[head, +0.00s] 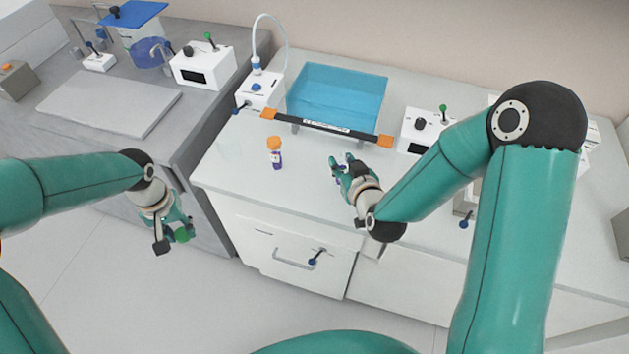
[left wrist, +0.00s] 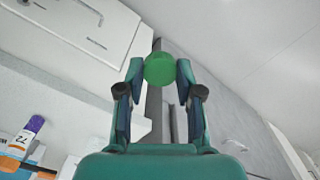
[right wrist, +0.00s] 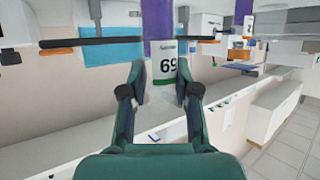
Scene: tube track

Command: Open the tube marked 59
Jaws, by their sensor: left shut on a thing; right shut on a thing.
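My left gripper (head: 177,234) is in front of the bench, low over the floor. In the left wrist view its fingertips (left wrist: 160,72) are closed on a round green cap (left wrist: 160,68). My right gripper (head: 344,168) is over the bench top. In the right wrist view its fingers (right wrist: 162,85) are closed on a tube (right wrist: 158,28) with a purple body and a white label that seems to read 69; the first digit is not certain. A second tube (head: 275,154), with an orange cap, stands upright on the bench, left of my right gripper.
Behind the tubes are a blue bin (head: 335,95) and a black bar with orange ends (head: 325,127). White devices (head: 262,92) stand beside the bin. A grey bench (head: 110,100) is at the left. Open floor lies in front.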

